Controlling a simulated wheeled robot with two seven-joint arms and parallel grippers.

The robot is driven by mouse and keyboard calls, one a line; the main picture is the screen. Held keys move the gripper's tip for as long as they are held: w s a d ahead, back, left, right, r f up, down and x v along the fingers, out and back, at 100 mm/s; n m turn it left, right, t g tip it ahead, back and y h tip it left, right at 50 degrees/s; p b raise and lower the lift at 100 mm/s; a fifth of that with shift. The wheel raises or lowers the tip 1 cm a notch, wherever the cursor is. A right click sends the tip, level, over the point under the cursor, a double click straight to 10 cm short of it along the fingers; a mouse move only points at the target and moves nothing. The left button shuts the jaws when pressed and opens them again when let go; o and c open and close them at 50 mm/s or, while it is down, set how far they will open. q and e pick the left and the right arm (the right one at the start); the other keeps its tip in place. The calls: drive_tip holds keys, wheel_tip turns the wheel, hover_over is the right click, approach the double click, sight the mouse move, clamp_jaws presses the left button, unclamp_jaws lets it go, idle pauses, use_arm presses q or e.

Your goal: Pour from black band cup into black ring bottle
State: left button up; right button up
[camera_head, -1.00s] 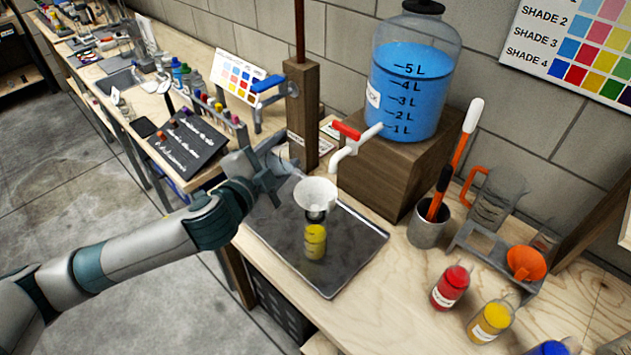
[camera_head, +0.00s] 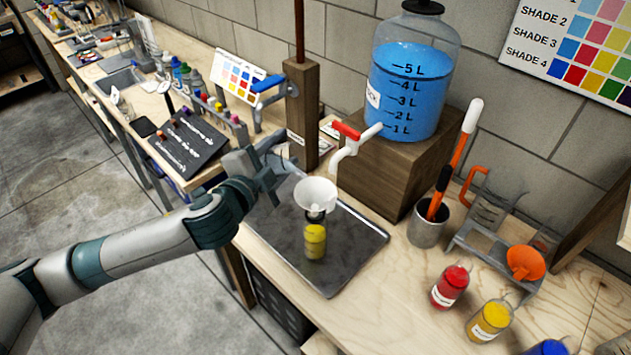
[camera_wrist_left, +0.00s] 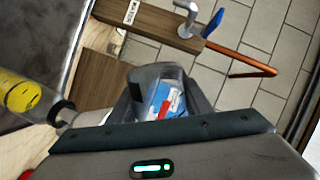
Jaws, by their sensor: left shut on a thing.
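My left gripper (camera_head: 264,176) is above the left edge of the metal tray (camera_head: 345,280). It is shut on a clear, dark-tinted cup (camera_wrist_left: 152,74), which shows between the fingers in the left wrist view. In the head view the cup is mostly lost behind the gripper. I cannot make out its band or contents clearly. The black ring bottle (camera_head: 315,242), with yellow in it and a dark ring at its neck, stands upright on the tray. A white funnel (camera_head: 316,194) sits in its mouth, right of the gripper and apart from it. My right gripper is not in view.
A large jug of blue liquid (camera_head: 412,95) stands on a wooden block (camera_head: 385,175), its white tap (camera_head: 355,146) close behind the funnel. A wooden post (camera_head: 302,115) rises behind the gripper. Red (camera_head: 450,287) and yellow (camera_head: 490,321) bottles stand at the front right.

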use_arm(q)
drive_tip(key=shift+r+m+p, duration=0.4)
drive_tip(key=shift+r+m, duration=0.15)
drive_tip(key=shift+m, duration=0.05)
idle(1.8)
drive_tip(key=shift+s+d+r+m+y+p, duration=0.15)
drive_tip(key=shift+d+r+m+y+p, duration=0.2)
drive_tip(key=shift+p, duration=0.3)
idle(0.4)
drive_tip(key=shift+f, duration=0.15)
drive_tip(key=shift+a+f+n+h+b, duration=0.25)
drive_tip(key=shift+f+n+b, duration=0.2)
drive_tip(key=shift+n+b, duration=0.15)
drive_tip(key=shift+a+f+n+h+b, duration=0.1)
drive_tip(key=shift+f+n+h+b, duration=0.1)
drive_tip(key=shift+f+n+b, duration=0.3)
drive_tip(key=shift+f, duration=0.1)
